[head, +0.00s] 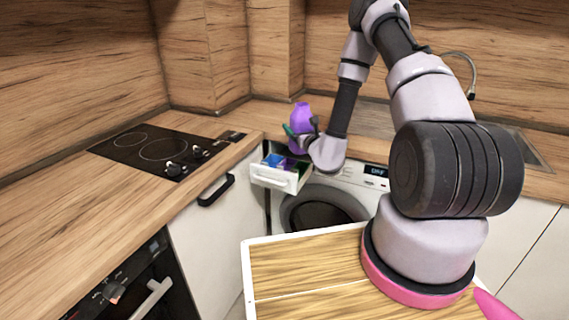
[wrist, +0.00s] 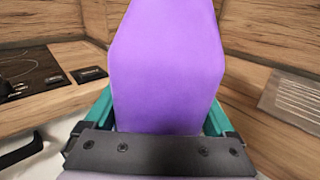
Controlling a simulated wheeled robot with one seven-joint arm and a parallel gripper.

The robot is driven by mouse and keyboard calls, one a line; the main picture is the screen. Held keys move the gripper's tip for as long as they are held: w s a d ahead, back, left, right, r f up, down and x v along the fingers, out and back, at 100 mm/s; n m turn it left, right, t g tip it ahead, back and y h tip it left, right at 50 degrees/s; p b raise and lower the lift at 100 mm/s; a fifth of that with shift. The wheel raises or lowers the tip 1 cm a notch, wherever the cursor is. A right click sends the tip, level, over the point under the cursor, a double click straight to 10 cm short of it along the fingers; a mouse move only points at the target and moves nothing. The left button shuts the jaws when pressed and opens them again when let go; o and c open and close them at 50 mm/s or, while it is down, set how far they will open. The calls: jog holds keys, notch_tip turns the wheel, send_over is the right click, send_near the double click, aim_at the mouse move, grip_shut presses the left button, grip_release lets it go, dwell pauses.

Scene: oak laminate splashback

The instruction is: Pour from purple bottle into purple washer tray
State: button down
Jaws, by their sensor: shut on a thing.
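The purple bottle (head: 299,114) is held in my gripper (head: 298,133), upright or nearly so, above the open washer drawer (head: 282,178). In the wrist view the purple bottle (wrist: 168,70) fills the middle, between the teal fingers of my gripper (wrist: 160,115). The white drawer is pulled out from the washing machine and holds coloured trays. A blue tray (head: 273,160) is at its left, and a green part lies beside it. A small purple tray (head: 291,164) shows partly near the drawer's right side, below the bottle. Its inside is too small to make out.
The washing machine (head: 375,182) stands under the wooden counter. A black cooktop (head: 150,150) is on the left counter, above a cabinet door with a dark handle (head: 216,190). A sink (head: 535,150) is at the right. The corner counter behind the bottle is clear.

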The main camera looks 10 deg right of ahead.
jog(key=w+a+f+n+g+y, duration=0.1)
jog(key=w+a+f+y, duration=0.1)
jog(key=a, duration=0.4)
jog(key=w+a+f+n+g+y, duration=0.1)
jog(key=w+a+f+n+y, duration=0.1)
jog(key=a, duration=0.4)
notch_tip(320, 180, down, 2)
jog(key=shift+w+f+n+y, duration=0.25)
jog(key=shift+w+n+y, duration=0.05)
jog(key=shift+w+y, duration=0.25)
jog(key=shift+r+m, duration=0.1)
jog(key=shift+m, duration=0.3)
jog(key=shift+w+d+m, duration=0.15)
jog(key=shift+d+m, duration=0.05)
jog(key=shift+m, duration=1.75)
jog(key=shift+w+d+m, duration=0.1)
jog(key=shift+d+m, duration=0.05)
jog(key=shift+m, duration=1.8)
jog(key=shift+s+a+f+m+p, duration=0.1)
jog(key=shift+a+f+m+p, duration=0.15)
jog(key=shift+m, duration=0.3)
jog(key=shift+s+a+f+m+p, duration=0.1)
jog(key=shift+f+m+p, duration=0.1)
jog(key=shift+m, duration=0.35)
jog(key=shift+a+f+m+p, duration=0.15)
jog(key=shift+f+m+p, duration=0.15)
jog(key=shift+f+m, duration=0.4)
